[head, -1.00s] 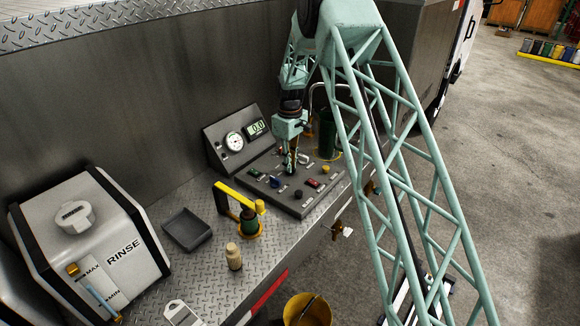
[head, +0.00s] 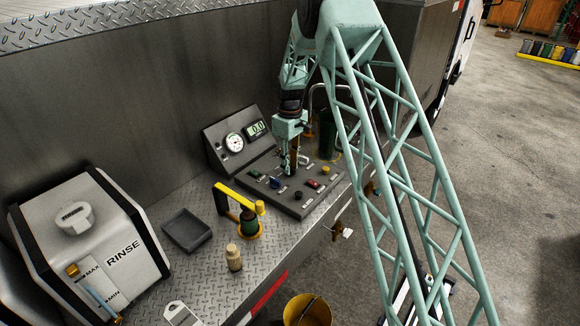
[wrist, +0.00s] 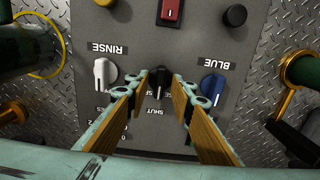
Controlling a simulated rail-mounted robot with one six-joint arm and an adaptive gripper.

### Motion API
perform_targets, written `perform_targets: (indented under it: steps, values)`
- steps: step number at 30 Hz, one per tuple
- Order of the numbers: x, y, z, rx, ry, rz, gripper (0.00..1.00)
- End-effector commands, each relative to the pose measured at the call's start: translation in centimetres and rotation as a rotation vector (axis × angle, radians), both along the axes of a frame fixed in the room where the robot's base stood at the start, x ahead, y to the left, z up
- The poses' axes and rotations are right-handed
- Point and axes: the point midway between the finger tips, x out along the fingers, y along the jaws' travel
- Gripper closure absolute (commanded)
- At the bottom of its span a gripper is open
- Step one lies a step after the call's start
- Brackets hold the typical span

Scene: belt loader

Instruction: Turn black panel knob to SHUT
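The black panel knob (wrist: 158,82) is near the middle of the wrist view, on the grey control panel (wrist: 225,75). A light mark on it points toward the lower edge of the view, where the upside-down word SHUT is printed. My gripper (wrist: 161,78) has its two fingertips on either side of this knob, with small gaps showing; whether either touches it is unclear. In the head view my gripper (head: 288,172) is low over the panel (head: 305,205) and covers the black knob there.
A white knob (wrist: 104,73) by RINSE and a blue knob (wrist: 213,87) by BLUE flank the black knob. A red switch (wrist: 170,12) and dark button (wrist: 235,15) lie beyond. A yellow-handled valve (head: 240,208) stands left of the panel.

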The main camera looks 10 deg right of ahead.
Motion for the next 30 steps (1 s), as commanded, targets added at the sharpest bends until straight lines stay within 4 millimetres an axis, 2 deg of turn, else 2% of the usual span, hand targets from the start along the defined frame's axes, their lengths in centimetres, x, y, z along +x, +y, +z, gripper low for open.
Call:
perform_targets:
  steps: [8,24,30]
  values:
    - [0.1,0.0,2.3,0.000,-0.001,0.000,0.78]
    - [0.1,0.0,9.7,0.001,-0.002,0.000,0.78]
    - [0.0,0.0,11.2,0.000,0.000,0.000,0.78]
